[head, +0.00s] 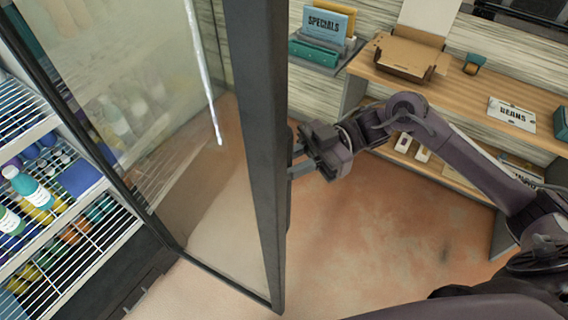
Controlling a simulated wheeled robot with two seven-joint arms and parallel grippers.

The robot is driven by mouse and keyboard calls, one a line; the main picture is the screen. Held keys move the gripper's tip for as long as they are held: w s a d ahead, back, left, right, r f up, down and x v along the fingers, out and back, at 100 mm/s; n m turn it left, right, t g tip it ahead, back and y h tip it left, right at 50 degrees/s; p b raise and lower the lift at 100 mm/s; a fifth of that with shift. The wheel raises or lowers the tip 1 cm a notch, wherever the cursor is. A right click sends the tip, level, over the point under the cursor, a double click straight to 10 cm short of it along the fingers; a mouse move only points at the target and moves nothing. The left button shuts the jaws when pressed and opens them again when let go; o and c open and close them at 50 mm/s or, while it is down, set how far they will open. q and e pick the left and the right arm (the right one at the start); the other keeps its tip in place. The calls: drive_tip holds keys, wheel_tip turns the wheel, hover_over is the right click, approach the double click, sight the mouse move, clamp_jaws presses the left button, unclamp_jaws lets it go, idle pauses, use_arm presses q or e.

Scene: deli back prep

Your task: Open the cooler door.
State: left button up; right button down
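The cooler door (258,150) is a glass panel in a dark frame. It stands swung open, with the cooler's shelves (40,215) exposed at the left. A dark upright handle (289,205) shows along the right edge of the door frame. My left gripper is not in view.
Bottles (30,187) and other goods fill the wire shelves. The reddish floor (390,235) right of the door is clear.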

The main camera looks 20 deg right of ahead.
drive_tip(key=shift+f, duration=0.1)
drive_tip(key=c, duration=1.3)
unclamp_jaws()
drive_tip(key=w+d+b, duration=0.1)
drive_tip(key=d+b, duration=0.3)
drive_tip(key=d, duration=0.3)
drive_tip(key=shift+w+d, duration=0.25)
drive_tip(key=shift+d, duration=0.1)
